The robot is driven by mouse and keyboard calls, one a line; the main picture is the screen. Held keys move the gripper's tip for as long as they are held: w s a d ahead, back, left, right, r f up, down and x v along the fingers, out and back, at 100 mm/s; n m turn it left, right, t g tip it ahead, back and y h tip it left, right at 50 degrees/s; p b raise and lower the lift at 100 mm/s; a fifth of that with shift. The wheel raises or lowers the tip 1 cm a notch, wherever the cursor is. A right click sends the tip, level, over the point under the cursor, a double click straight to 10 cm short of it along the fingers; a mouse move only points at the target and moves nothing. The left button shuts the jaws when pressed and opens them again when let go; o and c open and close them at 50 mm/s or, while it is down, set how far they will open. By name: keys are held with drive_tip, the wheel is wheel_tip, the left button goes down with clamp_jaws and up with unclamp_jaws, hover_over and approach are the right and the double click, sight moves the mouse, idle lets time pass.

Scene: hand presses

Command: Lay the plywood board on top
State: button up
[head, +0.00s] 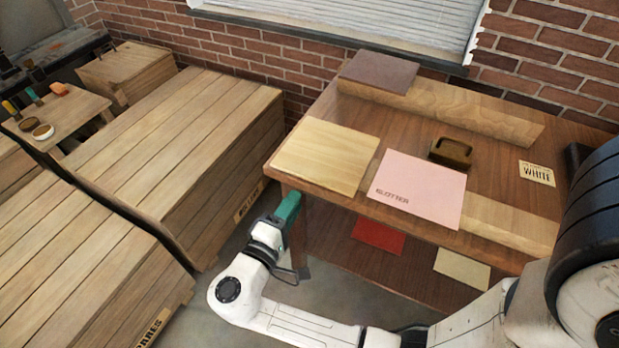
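A pale, square wooden board (325,157), which looks like the plywood board, lies flat on the left front of the wooden bench (490,248). A pink sheet marked BLOTTER (420,187) lies just to its right, with a narrow strip of bench between them. My gripper (291,204), with a teal part showing, is below and in front of the board, by the bench's left front corner. It appears apart from the board. Its fingers are not clearly visible, so I cannot tell whether they are open.
A dark brown block (452,153) sits behind the blotter. A dark board (379,72) lies on the raised back ledge (440,104). A WHITE label (537,173) is at right. Red (379,236) and cream (461,269) sheets lie on the lower shelf. Large wooden crates (175,145) fill the left.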

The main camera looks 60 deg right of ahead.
sight(309, 180)
drive_tip(key=shift+d, duration=4)
clamp_jaws()
wheel_tip(309, 180, up, 3)
drive_tip(key=p, duration=0.2)
drive_tip(key=shift+r+p, duration=0.15)
drive_tip(key=shift+p, duration=0.15)
drive_tip(key=shift+a, duration=0.1)
drive_tip(key=a+r+p, duration=0.2)
drive_tip(key=a, duration=0.4)
drive_tip(key=shift+a+r, duration=0.35)
drive_tip(key=shift+a, duration=0.05)
drive_tip(key=shift+a, duration=0.1)
